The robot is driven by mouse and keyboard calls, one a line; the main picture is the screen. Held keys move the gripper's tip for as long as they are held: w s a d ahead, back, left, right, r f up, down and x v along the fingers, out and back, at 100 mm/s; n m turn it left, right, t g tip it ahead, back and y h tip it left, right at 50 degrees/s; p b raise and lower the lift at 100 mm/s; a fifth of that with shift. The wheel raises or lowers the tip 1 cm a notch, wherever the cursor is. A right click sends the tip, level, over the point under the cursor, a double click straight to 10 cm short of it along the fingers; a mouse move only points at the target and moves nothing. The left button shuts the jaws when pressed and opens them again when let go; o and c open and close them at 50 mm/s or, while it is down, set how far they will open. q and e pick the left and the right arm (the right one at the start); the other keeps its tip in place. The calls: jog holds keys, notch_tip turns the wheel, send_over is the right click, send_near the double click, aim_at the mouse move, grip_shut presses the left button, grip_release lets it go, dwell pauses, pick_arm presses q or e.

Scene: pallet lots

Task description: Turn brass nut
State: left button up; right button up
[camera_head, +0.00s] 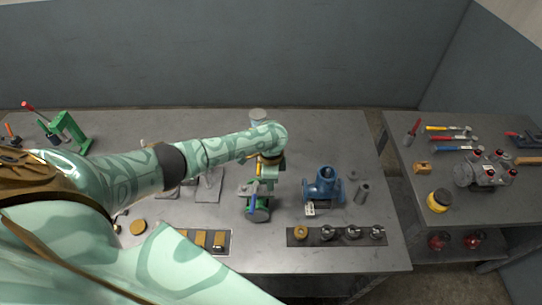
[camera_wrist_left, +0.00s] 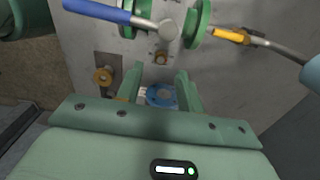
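In the head view my left arm reaches across the bench, and its gripper (camera_head: 268,183) hangs beside a green flanged fitting (camera_head: 258,213). In the left wrist view the two green fingers (camera_wrist_left: 160,80) stand apart, with a blue flanged part (camera_wrist_left: 160,95) visible beyond the gap. I cannot tell that anything is held. A brass ring or nut (camera_head: 301,232) sits at the left end of a dark strip; a brass round piece (camera_wrist_left: 103,75) on a dark strip shows in the wrist view. My right gripper is not seen.
A blue valve body (camera_head: 324,187) stands right of the gripper. Green flanges (camera_wrist_left: 200,22) and a blue-handled tool (camera_wrist_left: 98,11) lie close ahead in the wrist view. A side table (camera_head: 470,215) at right holds tools. A green press (camera_head: 70,130) stands at left.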

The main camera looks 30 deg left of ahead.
pick_arm(q)
notch_tip(320, 180, up, 13)
jog(key=p, duration=0.3)
jog(key=shift+f, duration=0.15)
